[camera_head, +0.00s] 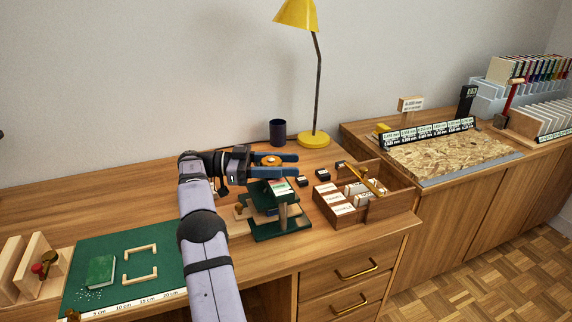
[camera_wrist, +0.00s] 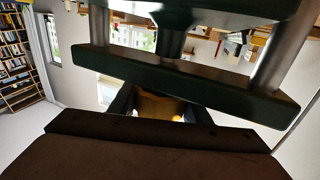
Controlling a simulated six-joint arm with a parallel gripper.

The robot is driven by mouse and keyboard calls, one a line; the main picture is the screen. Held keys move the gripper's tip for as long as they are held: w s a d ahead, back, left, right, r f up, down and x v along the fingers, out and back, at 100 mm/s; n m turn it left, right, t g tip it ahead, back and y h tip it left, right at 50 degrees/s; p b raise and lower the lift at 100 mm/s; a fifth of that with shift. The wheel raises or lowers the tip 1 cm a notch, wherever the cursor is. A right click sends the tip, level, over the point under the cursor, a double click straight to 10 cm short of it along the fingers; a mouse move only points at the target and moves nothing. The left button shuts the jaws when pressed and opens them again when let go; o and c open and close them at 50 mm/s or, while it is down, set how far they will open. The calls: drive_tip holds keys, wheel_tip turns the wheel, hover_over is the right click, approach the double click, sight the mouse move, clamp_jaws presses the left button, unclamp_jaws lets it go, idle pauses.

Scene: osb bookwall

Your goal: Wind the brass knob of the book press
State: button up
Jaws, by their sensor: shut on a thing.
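The book press (camera_head: 283,226) is dark green and stands on the desk, its frame upright. Its brass knob (camera_head: 270,160) is on top, between the two blue fingers of my gripper (camera_head: 276,164). My gripper reaches in level from the left and is shut on the knob. In the wrist view the knob (camera_wrist: 157,106) shows as a brass-yellow patch between the dark fingertips, partly hidden behind the dark green bars of the press (camera_wrist: 180,77). The fingers and wrist hide part of the press top in the head view.
A wooden card box (camera_head: 372,212) stands right of the press. A yellow lamp (camera_head: 313,139) and dark cup (camera_head: 277,132) stand behind. A green mat (camera_head: 185,240) with a green book (camera_head: 100,271) lies left. The desk's back left is clear.

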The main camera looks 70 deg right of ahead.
drive_tip(key=o, duration=1)
drive_tip(key=shift+o, duration=0.2)
wheel_tip(320, 180, up, 10)
drive_tip(key=p, duration=0.3)
